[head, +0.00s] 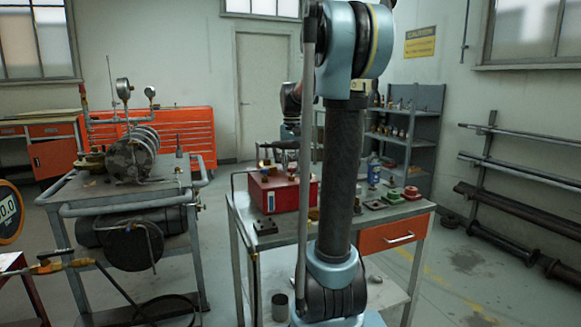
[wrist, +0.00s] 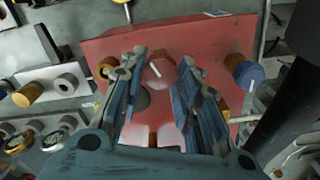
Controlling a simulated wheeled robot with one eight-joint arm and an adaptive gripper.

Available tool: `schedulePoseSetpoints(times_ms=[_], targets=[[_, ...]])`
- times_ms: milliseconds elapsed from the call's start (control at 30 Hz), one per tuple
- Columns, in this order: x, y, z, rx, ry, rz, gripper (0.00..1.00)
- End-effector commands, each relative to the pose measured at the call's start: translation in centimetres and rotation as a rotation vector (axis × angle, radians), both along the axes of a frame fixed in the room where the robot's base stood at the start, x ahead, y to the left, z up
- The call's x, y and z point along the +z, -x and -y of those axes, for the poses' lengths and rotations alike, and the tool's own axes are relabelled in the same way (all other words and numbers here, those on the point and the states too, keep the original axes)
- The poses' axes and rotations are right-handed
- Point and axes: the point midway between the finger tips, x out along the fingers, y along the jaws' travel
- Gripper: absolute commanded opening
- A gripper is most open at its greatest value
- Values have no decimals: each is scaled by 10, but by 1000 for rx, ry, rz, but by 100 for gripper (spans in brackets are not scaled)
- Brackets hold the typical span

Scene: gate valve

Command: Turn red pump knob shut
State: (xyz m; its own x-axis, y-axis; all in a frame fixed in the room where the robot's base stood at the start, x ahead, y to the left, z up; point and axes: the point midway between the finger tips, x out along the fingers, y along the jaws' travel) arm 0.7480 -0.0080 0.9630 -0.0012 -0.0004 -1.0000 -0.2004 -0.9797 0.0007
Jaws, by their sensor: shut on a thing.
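The red pump knob (wrist: 160,72) sits on the face of a red box in the wrist view. It is faceted and has a pale pointer line on it, tilted to the upper left. My gripper (wrist: 159,66) has one dark, blue-grey finger on each side of the knob and is shut on it. The red box (wrist: 105,48) fills the middle of the wrist view. In the head view the red box (head: 285,197) stands on the workbench, where my arm hides part of it and the knob cannot be made out.
Several small fittings lie on the bench (head: 408,209). A cart (head: 75,190) with pump parts stands at the left.

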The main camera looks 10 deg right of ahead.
Motion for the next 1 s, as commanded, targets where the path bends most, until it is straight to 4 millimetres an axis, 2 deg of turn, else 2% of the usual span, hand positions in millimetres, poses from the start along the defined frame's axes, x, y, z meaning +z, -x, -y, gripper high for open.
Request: schedulePoseSetpoints(times_ms=[200, 500, 1000], targets=[[0, 0, 0, -178, 0, 1, 6], [0, 0, 0, -341, 1, 1, 6], [0, 0, -1, -407, 0, 1, 6]])
